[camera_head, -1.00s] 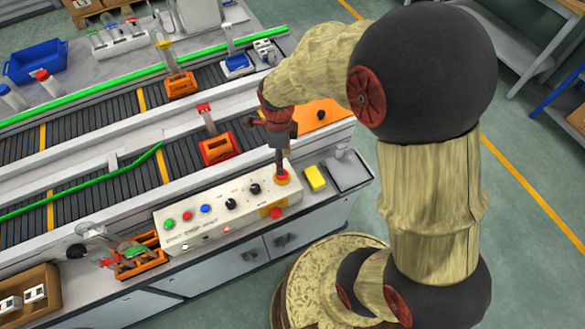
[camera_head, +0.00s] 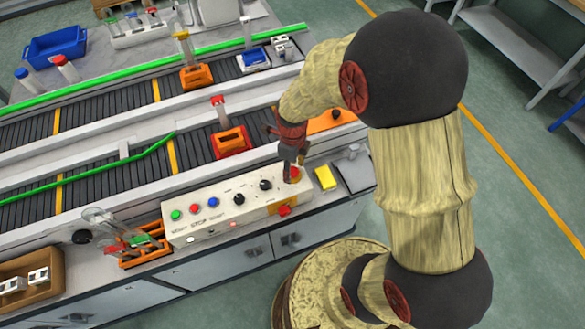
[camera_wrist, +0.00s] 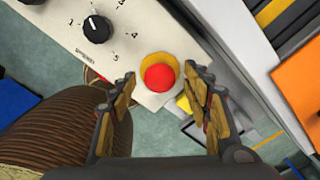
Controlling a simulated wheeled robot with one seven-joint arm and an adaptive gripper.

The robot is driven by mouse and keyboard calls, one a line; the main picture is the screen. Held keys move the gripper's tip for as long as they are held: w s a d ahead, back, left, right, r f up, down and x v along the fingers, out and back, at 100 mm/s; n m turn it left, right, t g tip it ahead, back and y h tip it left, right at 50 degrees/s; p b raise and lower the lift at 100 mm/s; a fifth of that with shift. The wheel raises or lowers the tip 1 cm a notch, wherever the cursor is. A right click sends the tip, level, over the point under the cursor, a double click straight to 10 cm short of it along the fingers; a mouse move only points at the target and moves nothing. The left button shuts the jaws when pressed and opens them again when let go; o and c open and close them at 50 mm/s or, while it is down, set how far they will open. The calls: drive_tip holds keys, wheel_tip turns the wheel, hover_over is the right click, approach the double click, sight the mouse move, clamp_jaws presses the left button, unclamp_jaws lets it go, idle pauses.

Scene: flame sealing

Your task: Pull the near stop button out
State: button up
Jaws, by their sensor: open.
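A red stop button (camera_head: 294,173) with a yellow collar sits on the right end of the white control panel (camera_head: 226,211). In the wrist view the round red button (camera_wrist: 160,77) shows fully, just ahead of and between the fingertips. My gripper (camera_head: 294,168) is over that end of the panel, pointing down, and partly covers the button in the head view. In the wrist view my gripper (camera_wrist: 158,88) is open and empty, with one finger on each side of the button and no visible contact. I cannot tell how far the button stands out.
A second red button (camera_head: 284,210) is on a yellow plate on the panel's front. Black knobs (camera_head: 239,199) and coloured buttons (camera_head: 194,208) lie to the left. A yellow block (camera_head: 325,177) is just right of the panel. A conveyor with an orange-red holder (camera_head: 231,142) runs behind.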

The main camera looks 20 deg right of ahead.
drive_tip(key=c, duration=0.3)
clamp_jaws()
idle(0.5)
